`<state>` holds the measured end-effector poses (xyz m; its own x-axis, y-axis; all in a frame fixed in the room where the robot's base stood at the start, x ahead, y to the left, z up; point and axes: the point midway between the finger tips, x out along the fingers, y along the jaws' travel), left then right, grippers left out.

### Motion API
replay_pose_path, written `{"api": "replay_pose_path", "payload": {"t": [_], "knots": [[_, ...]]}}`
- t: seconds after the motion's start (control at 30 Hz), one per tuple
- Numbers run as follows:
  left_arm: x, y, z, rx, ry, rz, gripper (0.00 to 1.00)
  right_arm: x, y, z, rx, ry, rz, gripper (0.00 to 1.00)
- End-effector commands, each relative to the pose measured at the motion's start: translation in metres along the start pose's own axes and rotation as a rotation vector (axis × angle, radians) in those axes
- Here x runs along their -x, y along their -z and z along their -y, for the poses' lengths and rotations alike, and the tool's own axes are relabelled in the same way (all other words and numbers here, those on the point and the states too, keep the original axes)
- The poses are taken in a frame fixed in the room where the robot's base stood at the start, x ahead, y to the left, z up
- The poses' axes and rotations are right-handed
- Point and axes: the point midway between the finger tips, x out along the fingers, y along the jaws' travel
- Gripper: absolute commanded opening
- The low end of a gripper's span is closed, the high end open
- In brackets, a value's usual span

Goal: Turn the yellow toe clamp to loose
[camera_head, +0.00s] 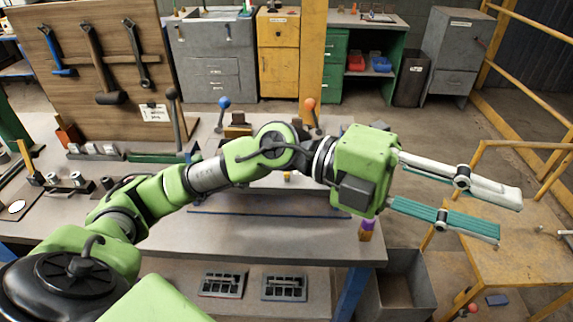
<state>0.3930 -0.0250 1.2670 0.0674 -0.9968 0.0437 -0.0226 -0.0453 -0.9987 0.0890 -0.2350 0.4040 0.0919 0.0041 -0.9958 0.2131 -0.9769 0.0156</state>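My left arm reaches across the workbench from the lower left. Its gripper (507,215) points right, past the bench's right end; its two long fingers, one white and one green, are apart with nothing between them. I cannot clearly pick out a yellow toe clamp. A small yellow bit (287,176) shows just below my arm on the bench, too small to identify. Levers with a blue knob (223,103) and an orange knob (309,104) stand behind my arm. My arm hides part of the bench middle. The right gripper is not in view.
A purple and yellow item (366,230) stands near the workbench (270,244) right edge. A wooden tool board (90,65) stands at the back left. A grey bin (400,285) and a yellow table (515,250) stand to the right. The bench front is mostly clear.

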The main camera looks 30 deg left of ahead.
Motion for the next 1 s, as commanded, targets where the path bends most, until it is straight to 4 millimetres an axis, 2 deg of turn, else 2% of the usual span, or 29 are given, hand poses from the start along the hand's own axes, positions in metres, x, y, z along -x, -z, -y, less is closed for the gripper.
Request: {"api": "replay_pose_path", "payload": {"t": [0.07, 0.1, 0.17, 0.27, 0.33, 0.43, 0.5, 0.6, 0.7, 0.77, 0.87, 1.0], "knots": [[0.016, -0.005, -0.033, -0.073, -0.237, -0.007, 0.29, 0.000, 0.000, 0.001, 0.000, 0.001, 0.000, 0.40], [0.029, -0.012, -0.050, -0.095, -0.359, 0.003, 0.29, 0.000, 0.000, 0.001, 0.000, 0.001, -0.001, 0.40], [0.057, -0.026, -0.073, -0.119, -0.544, 0.043, 0.29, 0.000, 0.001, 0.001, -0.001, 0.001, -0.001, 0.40], [0.121, -0.057, -0.096, -0.131, -0.839, 0.166, 0.29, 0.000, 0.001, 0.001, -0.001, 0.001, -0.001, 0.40], [0.173, -0.078, -0.100, -0.117, -1.021, 0.286, 0.29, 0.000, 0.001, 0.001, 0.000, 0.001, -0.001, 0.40], [0.244, -0.096, -0.092, -0.075, -1.222, 0.469, 0.29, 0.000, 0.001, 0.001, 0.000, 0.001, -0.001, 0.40], [0.285, -0.102, -0.082, -0.040, -1.318, 0.581, 0.29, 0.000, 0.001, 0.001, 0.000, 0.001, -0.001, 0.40], [0.323, -0.103, -0.071, 0.003, -1.402, 0.697, 0.29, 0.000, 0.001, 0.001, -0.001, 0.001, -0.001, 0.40], [0.341, -0.103, -0.066, 0.025, -1.438, 0.750, 0.29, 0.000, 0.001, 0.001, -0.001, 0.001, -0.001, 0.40], [0.344, -0.104, -0.067, 0.031, -1.446, 0.760, 0.29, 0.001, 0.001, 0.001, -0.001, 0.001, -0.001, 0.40], [0.345, -0.108, -0.077, 0.035, -1.449, 0.758, 0.29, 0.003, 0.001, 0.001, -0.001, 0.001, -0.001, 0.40], [0.346, -0.119, -0.099, 0.034, -1.448, 0.754, 0.29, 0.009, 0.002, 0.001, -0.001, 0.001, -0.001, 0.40]]}}
